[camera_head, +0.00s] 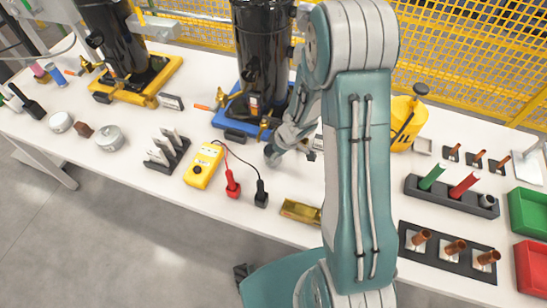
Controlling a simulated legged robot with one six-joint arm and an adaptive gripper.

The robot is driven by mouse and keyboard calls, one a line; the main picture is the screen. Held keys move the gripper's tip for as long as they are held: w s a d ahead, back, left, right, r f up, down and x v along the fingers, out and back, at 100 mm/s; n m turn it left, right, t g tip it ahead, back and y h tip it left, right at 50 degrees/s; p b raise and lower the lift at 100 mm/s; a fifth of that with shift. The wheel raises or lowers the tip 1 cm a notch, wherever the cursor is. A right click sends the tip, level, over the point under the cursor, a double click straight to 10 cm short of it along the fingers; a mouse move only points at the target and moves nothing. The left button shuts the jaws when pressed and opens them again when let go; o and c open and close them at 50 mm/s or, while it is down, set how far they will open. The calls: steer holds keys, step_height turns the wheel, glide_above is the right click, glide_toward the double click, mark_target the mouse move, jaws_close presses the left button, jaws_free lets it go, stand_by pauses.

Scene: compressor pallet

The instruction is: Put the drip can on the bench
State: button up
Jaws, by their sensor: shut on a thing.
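My gripper (283,142) reaches down from behind my arm to just above the white bench (200,230), right in front of the blue-based compressor (264,60). It is shut on a small grey thing, which I take to be the drip can. The fingers and wrist hide most of it, so I cannot tell whether it touches the bench. The compressor's brass valve (265,122) is close to the left of the gripper.
A yellow meter (204,165) with red and black probes lies left of the gripper. A brass-coloured block (299,211) lies near the front edge. Grey tins (108,138) and a yellow-based compressor (140,85) stand left. Racks and a green bin (530,212) fill the right.

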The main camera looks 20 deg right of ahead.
steer(key=shift+d+f, duration=0.2)
steer(key=shift+f, duration=1.3)
steer(key=shift+a+f, duration=0.1)
steer(key=o, duration=1)
steer(key=shift+o, duration=0.2)
